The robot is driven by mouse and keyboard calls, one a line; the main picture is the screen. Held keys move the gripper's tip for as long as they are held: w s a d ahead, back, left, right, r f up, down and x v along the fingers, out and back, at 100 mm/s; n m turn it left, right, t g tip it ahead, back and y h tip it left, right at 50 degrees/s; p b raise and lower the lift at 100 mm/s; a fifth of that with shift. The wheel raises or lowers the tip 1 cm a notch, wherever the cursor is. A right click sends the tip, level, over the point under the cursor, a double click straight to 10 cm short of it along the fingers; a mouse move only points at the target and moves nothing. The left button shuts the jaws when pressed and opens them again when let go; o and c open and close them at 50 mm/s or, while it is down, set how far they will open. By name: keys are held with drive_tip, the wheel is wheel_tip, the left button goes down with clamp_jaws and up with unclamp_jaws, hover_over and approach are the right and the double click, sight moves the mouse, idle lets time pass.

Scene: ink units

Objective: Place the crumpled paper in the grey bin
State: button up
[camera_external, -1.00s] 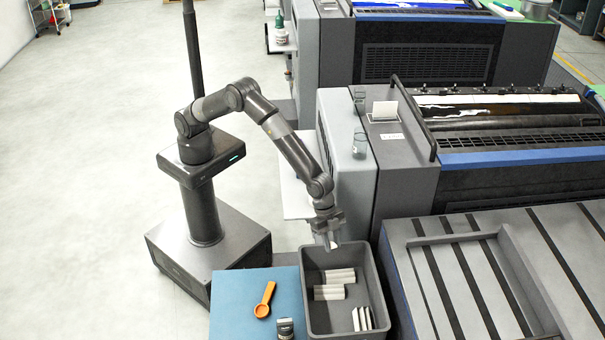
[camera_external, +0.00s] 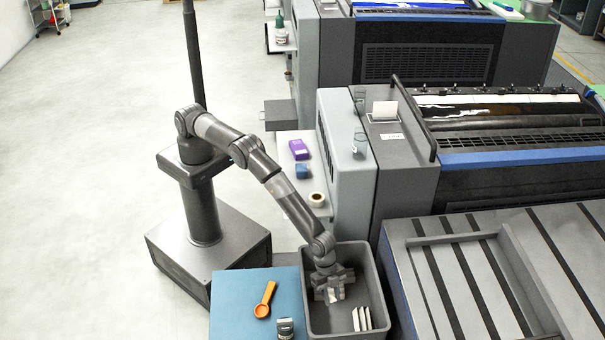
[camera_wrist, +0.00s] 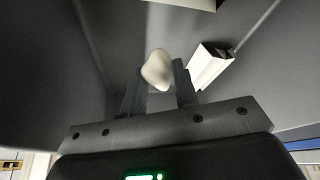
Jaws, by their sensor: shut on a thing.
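The grey bin (camera_external: 376,268) stands open at the lower middle of the external view, beside the blue-topped surface. My gripper (camera_external: 334,292) points down inside the bin, below its rim. In the wrist view the gripper (camera_wrist: 160,84) is shut on the crumpled paper (camera_wrist: 157,68), a small off-white lump that sticks out past the fingertips. The bin's grey walls (camera_wrist: 50,60) surround it in that view. In the external view the paper is mostly hidden by the gripper. I cannot tell whether the paper touches the bin floor.
White strip-like pieces (camera_external: 362,319) lie in the bin, and one white piece (camera_wrist: 209,65) shows right of the fingers. An orange scoop (camera_external: 265,300) lies on the blue surface (camera_external: 232,298). A side shelf holds a purple box (camera_external: 299,149), a blue block (camera_external: 302,171) and a tape roll (camera_external: 317,199).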

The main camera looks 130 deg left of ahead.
sight(331, 310)
drive_tip(key=shift+f, duration=2.4)
drive_tip(key=o, duration=0.9)
drive_tip(key=shift+f, duration=0.15)
drive_tip(key=shift+o, duration=0.2)
